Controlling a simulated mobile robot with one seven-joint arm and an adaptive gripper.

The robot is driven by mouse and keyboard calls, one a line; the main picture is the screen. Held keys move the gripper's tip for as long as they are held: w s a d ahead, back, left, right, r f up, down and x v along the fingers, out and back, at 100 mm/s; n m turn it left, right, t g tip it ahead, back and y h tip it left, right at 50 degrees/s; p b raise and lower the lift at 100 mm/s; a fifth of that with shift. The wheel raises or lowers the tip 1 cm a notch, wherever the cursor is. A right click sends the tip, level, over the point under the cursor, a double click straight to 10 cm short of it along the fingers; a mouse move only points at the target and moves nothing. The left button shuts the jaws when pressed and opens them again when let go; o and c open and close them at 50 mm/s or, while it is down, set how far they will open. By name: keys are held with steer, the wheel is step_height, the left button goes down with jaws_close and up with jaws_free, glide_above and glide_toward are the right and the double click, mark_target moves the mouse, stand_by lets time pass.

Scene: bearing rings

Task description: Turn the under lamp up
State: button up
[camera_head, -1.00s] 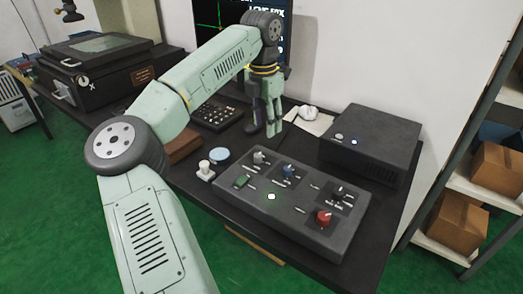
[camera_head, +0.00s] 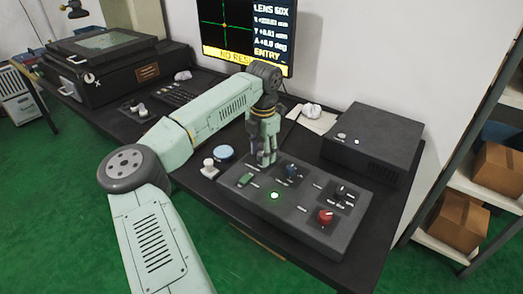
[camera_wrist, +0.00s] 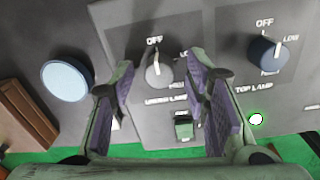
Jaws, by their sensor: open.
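The under lamp knob (camera_wrist: 159,70) is a grey dial with a white pointer on the control box (camera_head: 290,226). In the wrist view its label reads UNDER LAMP, and its pointer appears to face up near OFF. My gripper (camera_wrist: 161,80) is open, with one purple-padded finger on each side of the knob; I cannot tell whether they touch it. In the head view my gripper (camera_head: 265,160) points down over the box's upper left part and hides this knob.
The blue top lamp knob (camera_wrist: 268,53) sits just right of my gripper. A green switch (camera_wrist: 184,127), a lit white lamp (camera_wrist: 256,119) and a red knob (camera_head: 325,216) are also on the box. A pale blue disc (camera_wrist: 66,80) lies left. A dark box (camera_head: 372,143) stands behind right.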

steer(key=shift+c, duration=0.3)
jaws_close()
stand_by(0.5)
steer(key=m+b, duration=0.1)
steer(key=m, duration=0.3)
steer(key=shift+m, duration=0.3)
steer(key=m, duration=0.5)
steer(key=shift+m, duration=0.3)
steer(key=m, duration=0.5)
steer(key=m+p, duration=0.1)
steer(key=m, duration=0.4)
steer(key=shift+w+m+h, duration=0.1)
steer(key=shift+m+h, duration=0.2)
steer(key=shift+m, duration=0.1)
